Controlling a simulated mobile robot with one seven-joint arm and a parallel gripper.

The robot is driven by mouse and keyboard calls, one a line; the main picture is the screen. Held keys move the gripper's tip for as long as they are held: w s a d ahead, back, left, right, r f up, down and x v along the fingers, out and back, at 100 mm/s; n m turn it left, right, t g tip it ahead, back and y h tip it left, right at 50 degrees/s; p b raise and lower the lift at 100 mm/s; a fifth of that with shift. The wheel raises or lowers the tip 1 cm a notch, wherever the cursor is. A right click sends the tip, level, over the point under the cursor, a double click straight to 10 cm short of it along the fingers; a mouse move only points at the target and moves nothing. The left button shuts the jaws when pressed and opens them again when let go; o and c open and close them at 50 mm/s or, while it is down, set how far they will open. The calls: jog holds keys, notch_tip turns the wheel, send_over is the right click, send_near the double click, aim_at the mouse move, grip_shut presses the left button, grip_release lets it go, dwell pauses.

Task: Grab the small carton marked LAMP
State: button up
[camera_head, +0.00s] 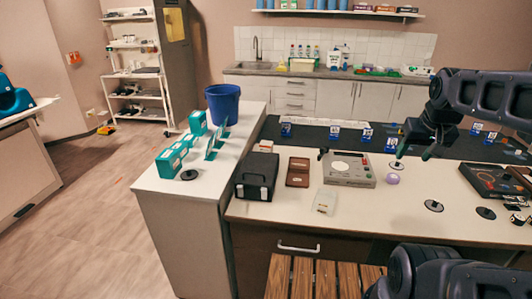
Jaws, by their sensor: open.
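No LAMP marking is readable at this size. A small white and reddish box (263,146) lies behind the black case on the bench and could be a small carton; I cannot tell what is printed on it. A small whitish box-like item (324,202) lies near the bench's front edge, its marking also unreadable. My gripper (418,151) hangs at the right above the bench, fingers pointing down and apart, with nothing seen between them. It is well to the right of both small items.
The bench (290,212) carries a black case (256,177), a brown box (298,172), a grey device (349,170) and a dark tray (497,182). Teal holders (173,159) and a blue bucket (222,104) stand on the left counter. A slatted wooden seat (318,278) stands in front.

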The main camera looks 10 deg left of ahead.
jog(key=o, duration=0.6)
